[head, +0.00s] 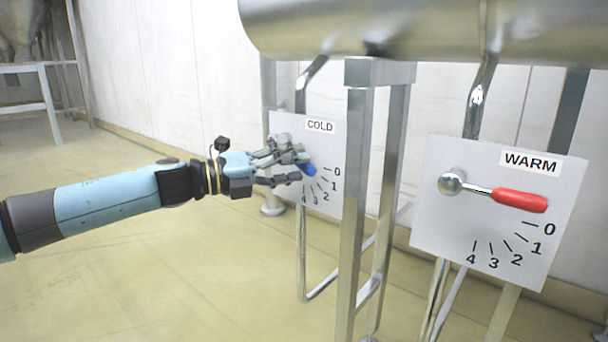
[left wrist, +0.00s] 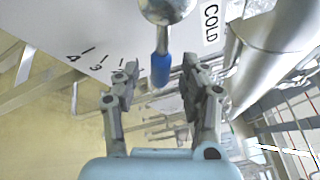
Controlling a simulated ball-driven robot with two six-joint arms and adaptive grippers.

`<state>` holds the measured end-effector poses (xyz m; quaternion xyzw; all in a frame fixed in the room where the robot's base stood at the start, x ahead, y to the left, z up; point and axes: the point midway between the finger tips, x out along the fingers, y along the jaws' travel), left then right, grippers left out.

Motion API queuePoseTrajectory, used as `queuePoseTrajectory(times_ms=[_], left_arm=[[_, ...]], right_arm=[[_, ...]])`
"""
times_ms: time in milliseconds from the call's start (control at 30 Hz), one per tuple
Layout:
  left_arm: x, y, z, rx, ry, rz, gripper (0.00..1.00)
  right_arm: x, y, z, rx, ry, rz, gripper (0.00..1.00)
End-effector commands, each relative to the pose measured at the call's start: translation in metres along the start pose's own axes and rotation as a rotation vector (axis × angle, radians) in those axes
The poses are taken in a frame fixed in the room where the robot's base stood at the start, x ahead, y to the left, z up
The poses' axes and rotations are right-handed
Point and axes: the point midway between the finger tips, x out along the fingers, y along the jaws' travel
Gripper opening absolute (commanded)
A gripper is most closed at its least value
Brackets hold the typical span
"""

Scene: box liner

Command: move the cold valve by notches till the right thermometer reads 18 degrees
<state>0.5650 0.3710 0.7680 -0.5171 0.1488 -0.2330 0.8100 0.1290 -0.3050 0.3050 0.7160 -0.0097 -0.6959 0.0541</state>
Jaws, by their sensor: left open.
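The cold valve's blue handle (head: 308,170) points down and right on the white COLD panel (head: 325,146), which is marked 0 to 4. Fingers hide its hub in the head view; I cannot tell its exact notch. My left gripper (head: 299,165) is open at the handle. In the left wrist view the blue handle (left wrist: 161,69) hangs from its metal hub between the spread fingertips of the left gripper (left wrist: 155,82), with gaps on both sides. No thermometer shows in either view. My right gripper is not in view.
The WARM panel (head: 430,220) has a red lever (head: 520,201) pointing right, a little above the 0 mark. A metal frame post (head: 354,220) stands between the panels. A large steel tank (head: 420,28) hangs above.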

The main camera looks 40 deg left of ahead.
Motion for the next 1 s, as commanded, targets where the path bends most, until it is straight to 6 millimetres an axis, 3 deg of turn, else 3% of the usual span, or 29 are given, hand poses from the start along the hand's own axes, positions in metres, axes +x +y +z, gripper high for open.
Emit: queuePoseTrajectory(times_ms=[233,600,900,1000], left_arm=[[0.022,0.0,0.0,-0.001,0.001,-0.002,0.44],[0.025,0.0,0.0,-0.001,0.001,0.0,0.42],[0.025,0.0,0.0,-0.001,0.001,0.0,0.03],[0.025,0.0,0.0,-0.001,0.001,0.0,0.0]], right_arm=[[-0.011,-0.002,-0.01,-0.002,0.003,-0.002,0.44],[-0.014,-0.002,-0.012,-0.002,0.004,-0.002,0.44],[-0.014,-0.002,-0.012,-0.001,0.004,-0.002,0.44],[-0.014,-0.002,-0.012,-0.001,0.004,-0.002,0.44]])
